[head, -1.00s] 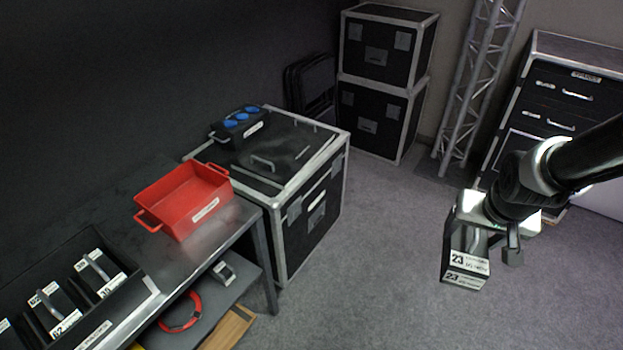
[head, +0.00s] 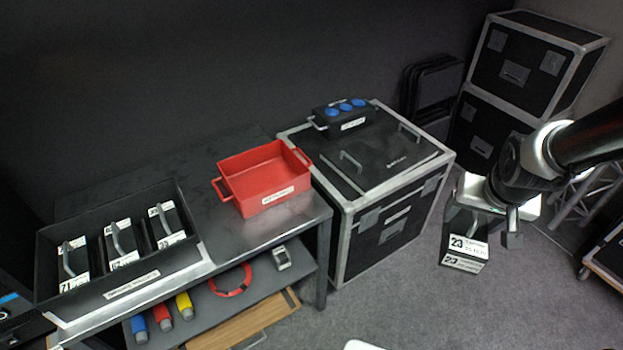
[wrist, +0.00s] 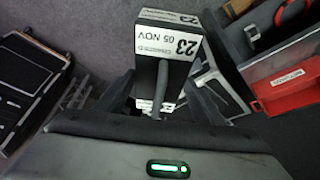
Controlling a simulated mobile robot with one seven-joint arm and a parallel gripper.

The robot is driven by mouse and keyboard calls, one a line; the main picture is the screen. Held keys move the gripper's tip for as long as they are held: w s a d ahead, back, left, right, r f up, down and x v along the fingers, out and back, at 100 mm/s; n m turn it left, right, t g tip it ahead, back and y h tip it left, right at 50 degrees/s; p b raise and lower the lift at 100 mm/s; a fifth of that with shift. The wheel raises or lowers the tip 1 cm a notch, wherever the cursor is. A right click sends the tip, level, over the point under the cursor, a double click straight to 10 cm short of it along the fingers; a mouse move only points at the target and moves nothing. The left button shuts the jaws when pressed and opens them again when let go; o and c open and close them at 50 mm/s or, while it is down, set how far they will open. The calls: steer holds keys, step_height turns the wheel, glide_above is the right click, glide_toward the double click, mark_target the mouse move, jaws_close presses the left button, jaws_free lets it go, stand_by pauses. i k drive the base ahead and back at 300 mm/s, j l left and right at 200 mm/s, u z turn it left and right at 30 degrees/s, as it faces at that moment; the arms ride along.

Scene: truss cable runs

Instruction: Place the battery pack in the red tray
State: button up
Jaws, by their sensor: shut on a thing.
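The battery pack (head: 466,250) is a dark block with white labels reading 23. My gripper (head: 493,212) is shut on its handle and holds it up over the grey floor, right of the flight case. In the wrist view the pack (wrist: 170,50) hangs between my fingers (wrist: 165,98), its label facing up. The red tray (head: 264,204) stands on the bench, left of my gripper and well apart from it; its visible inside looks empty. The wrist view also shows a corner of the red tray (wrist: 285,92) at the right. The fingertips are partly hidden in the head view.
A black rack (head: 190,262) with several labelled packs stands on the bench, left of the tray. A flight case (head: 400,205) with a blue-socket box (head: 342,117) on it stands between the bench and my gripper. The lower shelf holds a red cable ring (head: 232,292).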

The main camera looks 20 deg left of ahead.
mark_target(265, 184)
steer(key=i+j+u, duration=0.1)
steer(key=i+u, duration=0.5)
steer(key=u, duration=0.2)
steer(key=i+u, duration=0.1)
steer(key=i, duration=0.15)
